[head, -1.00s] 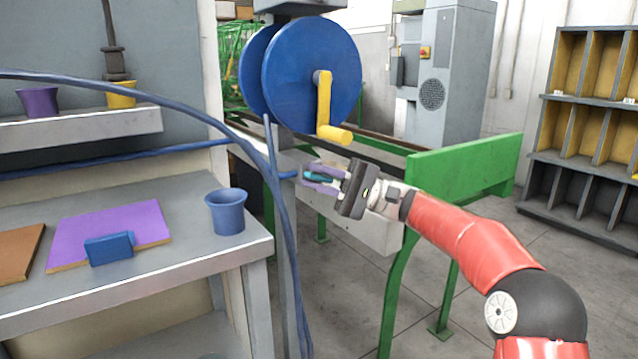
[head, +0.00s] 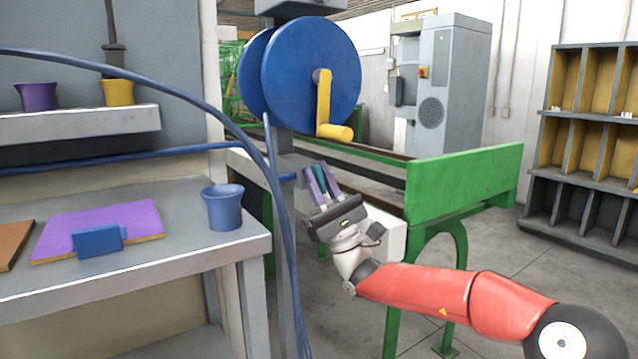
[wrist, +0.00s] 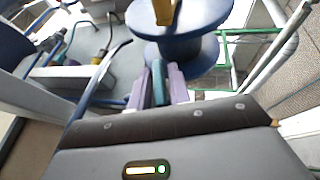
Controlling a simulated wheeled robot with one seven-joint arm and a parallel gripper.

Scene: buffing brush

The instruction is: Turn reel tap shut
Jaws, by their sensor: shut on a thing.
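The blue hose reel (head: 311,75) with its yellow crank (head: 325,110) stands on a grey post. Below the reel, my gripper (head: 320,180) points up and slightly left. Its two purple fingers are shut on the teal tap handle (head: 321,180), which stands nearly upright between them. The wrist view also shows the teal handle (wrist: 158,82) between the fingers, in front of the reel (wrist: 180,45). The tap's body is mostly hidden by the fingers and the post.
A blue hose (head: 225,118) arcs across the left, close to the post. A grey bench (head: 150,258) with a blue cup (head: 222,208) stands at left. A green-ended machine bed (head: 462,190) is close behind my gripper. Open floor lies at right.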

